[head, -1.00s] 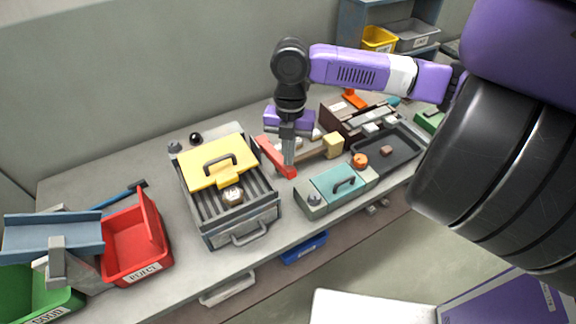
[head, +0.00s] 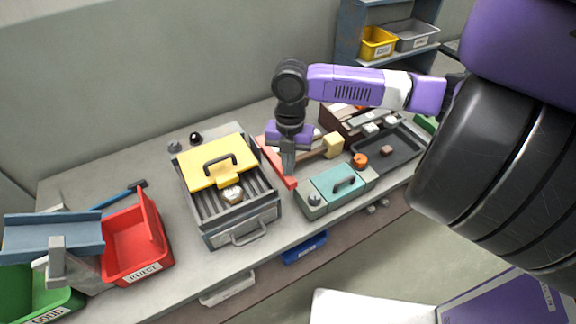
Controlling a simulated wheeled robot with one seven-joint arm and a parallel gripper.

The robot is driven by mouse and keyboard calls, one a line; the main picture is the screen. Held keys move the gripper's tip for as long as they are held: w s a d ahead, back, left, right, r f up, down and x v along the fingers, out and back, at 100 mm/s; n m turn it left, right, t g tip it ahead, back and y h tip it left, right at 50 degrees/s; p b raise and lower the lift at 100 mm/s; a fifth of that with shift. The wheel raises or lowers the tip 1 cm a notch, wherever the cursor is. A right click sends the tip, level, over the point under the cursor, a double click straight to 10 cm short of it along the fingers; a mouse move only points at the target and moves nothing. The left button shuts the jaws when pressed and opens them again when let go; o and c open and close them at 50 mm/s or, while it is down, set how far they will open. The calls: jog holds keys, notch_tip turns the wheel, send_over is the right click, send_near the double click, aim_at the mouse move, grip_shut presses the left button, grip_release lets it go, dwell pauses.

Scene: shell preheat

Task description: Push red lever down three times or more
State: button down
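The red lever (head: 270,155) is a long bar on the bench, to the right of the grey unit with the yellow lid. It slants from back left down to its front right end. My gripper (head: 288,172) points straight down over the front part of the lever. Its grey fingers look closed together and hide part of the bar. The fingertips are at the lever's front end and appear to touch its top; exact contact is hard to see.
Left of the lever stands the ridged grey unit with a yellow lid (head: 205,170). A teal-lidded box (head: 335,187) is close in front right, with a black tray (head: 395,150) behind it. A wooden piece with a pale yellow block (head: 333,146) lies just right of the lever.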

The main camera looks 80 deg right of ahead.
jog(key=d, duration=0.1)
jog(key=d+r, duration=0.1)
jog(key=d, duration=0.1)
dwell(0.4)
notch_tip(320, 180, up, 8)
jog(key=shift+d+b, duration=0.4)
jog(key=shift+f, duration=0.15)
